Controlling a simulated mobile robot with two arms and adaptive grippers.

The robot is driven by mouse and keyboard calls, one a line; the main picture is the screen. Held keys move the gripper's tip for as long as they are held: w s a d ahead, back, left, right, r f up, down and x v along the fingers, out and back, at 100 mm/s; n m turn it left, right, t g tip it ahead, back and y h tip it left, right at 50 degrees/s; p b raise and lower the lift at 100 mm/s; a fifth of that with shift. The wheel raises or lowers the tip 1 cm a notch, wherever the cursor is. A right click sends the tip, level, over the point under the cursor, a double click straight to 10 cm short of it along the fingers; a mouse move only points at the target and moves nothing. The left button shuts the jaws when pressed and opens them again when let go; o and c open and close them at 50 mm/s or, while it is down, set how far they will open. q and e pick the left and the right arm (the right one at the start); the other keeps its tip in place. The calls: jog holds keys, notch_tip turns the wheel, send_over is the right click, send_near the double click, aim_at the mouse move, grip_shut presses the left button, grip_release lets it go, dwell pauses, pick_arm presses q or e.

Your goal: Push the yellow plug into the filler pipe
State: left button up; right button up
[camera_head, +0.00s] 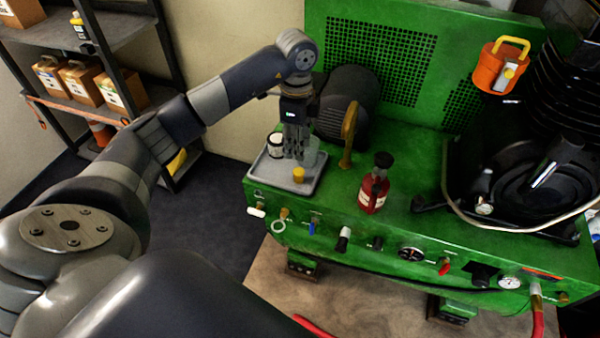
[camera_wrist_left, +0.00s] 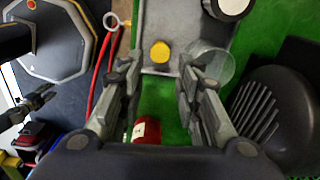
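The yellow plug (camera_head: 299,174) stands on the grey tray (camera_head: 259,182) at the left end of the green machine. The plug also shows in the left wrist view (camera_wrist_left: 160,52). My left gripper (camera_head: 295,157) points down over the tray, close behind the plug. In the left wrist view the fingers of this gripper (camera_wrist_left: 160,66) are spread apart and empty, with the plug beyond their tips. An upright brass-coloured piece (camera_head: 349,135) right of the tray may be the filler pipe; I cannot tell. My right gripper (camera_wrist_left: 38,101) seems to show small at the wrist view's left, finger state unclear.
A red bottle (camera_head: 373,188) stands to the right. A dark motor (camera_head: 345,100) is behind. Knobs and valves line the front edge. An orange container (camera_head: 496,72) is at the back right.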

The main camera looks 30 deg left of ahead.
aim_at(299, 171)
pick_arm(q)
notch_tip(299, 171, down, 2)
jog(key=shift+w+d+f, duration=0.1)
notch_tip(299, 171, down, 3)
jog(key=shift+f, duration=0.35)
jog(key=shift+f+p, duration=0.1)
jog(key=shift+p, duration=0.2)
notch_tip(299, 171, down, 4)
jog(key=shift+d+f+p, duration=0.1)
jog(key=shift+f+p, duration=0.1)
jog(key=shift+p, duration=0.25)
jog(key=shift+f, duration=0.25)
jog(key=c, duration=0.6)
pick_arm(e)
jog(key=shift+w+a+r, duration=0.25)
jog(key=shift+w+r, duration=0.55)
jog(key=shift+w, duration=0.05)
